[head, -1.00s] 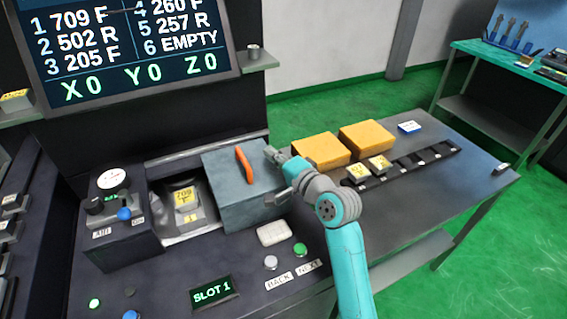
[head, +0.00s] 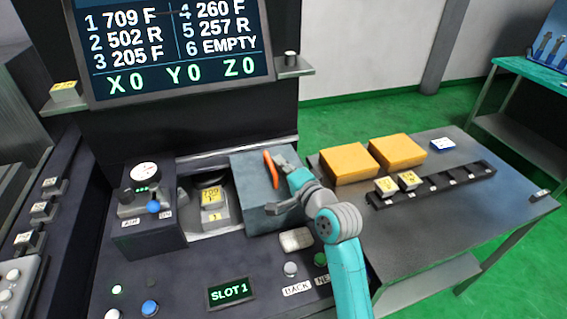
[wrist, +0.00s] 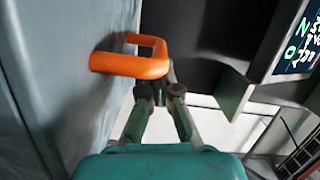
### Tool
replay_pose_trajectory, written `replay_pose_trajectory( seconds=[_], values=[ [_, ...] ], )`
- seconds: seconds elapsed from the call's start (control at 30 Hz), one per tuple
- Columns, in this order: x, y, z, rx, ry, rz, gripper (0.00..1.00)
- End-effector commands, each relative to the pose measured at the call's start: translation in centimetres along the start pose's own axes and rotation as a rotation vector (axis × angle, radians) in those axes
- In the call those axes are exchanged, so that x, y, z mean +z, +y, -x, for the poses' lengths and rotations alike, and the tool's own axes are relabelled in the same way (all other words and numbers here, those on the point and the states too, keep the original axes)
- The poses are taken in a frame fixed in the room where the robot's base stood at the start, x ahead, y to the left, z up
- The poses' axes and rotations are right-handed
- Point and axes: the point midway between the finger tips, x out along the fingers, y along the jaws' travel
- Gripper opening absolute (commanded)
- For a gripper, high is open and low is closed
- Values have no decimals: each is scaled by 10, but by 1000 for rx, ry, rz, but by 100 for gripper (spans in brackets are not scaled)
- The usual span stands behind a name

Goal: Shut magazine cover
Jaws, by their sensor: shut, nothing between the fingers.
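The magazine cover is a grey-blue box (head: 256,205) with an orange handle (head: 271,169) on top. It stands right of the open magazine bay, where a holder with a yellow 709 tag (head: 211,196) shows uncovered. My gripper (head: 281,161) is shut and empty, just right of the handle in the head view. In the wrist view the orange handle (wrist: 135,65) juts from the grey cover face (wrist: 65,60). My fingertips (wrist: 163,78) are close beside the handle's end; I cannot tell whether they touch it.
A panel with buttons and a SLOT 1 display (head: 232,291) lies in front. A dial box (head: 146,205) stands left of the bay. On the right table are two orange blocks (head: 349,163) and a black rack (head: 431,185) with tagged holders. A screen (head: 170,50) hangs behind.

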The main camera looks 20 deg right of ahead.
Motion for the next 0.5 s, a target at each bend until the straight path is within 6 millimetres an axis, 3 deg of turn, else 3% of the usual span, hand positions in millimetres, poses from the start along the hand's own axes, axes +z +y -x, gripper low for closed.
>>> replay_pose_trajectory(
  seconds=[0.17, 0.5],
  values=[
    [32, -7, -7, -2, -8, 0, 0],
    [113, -23, -27, -1, -10, 0, 0]
  ],
)
